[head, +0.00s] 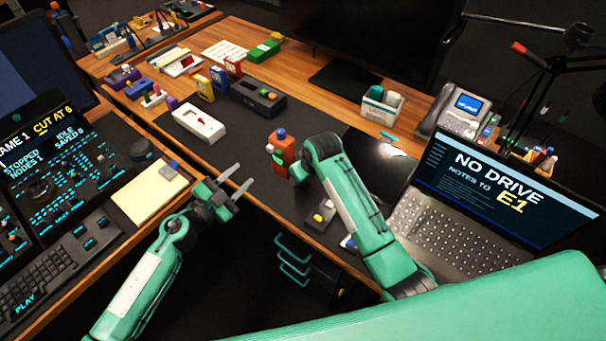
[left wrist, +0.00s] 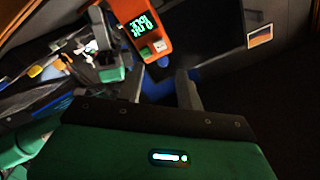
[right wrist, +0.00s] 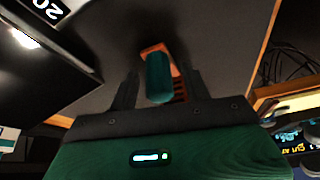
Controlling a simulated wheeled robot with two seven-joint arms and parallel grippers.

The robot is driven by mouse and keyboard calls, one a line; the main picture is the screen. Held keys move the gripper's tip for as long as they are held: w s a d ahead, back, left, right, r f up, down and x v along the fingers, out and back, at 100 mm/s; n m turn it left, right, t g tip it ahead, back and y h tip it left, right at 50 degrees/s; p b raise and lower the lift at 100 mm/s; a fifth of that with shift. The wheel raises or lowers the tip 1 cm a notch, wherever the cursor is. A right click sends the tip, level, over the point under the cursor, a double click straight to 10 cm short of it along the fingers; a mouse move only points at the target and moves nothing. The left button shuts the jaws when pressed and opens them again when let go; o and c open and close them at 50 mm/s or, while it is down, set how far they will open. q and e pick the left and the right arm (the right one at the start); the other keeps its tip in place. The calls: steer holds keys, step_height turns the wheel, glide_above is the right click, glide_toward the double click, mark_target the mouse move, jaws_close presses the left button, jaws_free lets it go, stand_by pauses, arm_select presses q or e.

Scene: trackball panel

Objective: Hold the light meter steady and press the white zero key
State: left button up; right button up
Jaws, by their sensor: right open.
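The light meter (head: 281,155) is an orange upright box with a blue knob on top and a lit green display. It stands on the dark desk mat. In the left wrist view its display (left wrist: 143,24) and white zero key (left wrist: 160,45) show, with a green key beside it. My left gripper (head: 245,173) is open and empty, left of the meter and apart from it. My right gripper (right wrist: 158,80) is open. A teal rounded piece lies between its fingers, with slatted orange behind; I cannot tell whether they touch. In the head view the right forearm hides its fingers.
A white device (head: 199,122) and a dark box (head: 258,98) stand behind left. A small key box (head: 320,214) sits in front of the meter. A laptop (head: 465,200) is right, a notepad (head: 150,192) left. Bare mat lies between left gripper and meter.

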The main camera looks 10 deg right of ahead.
steer(key=c, duration=0.9)
arm_select(q)
steer(key=shift+c, duration=0.8)
arm_select(e)
jaws_close()
arm_select(q)
jaws_close()
arm_select(e)
steer(key=shift+s+f, duration=0.15)
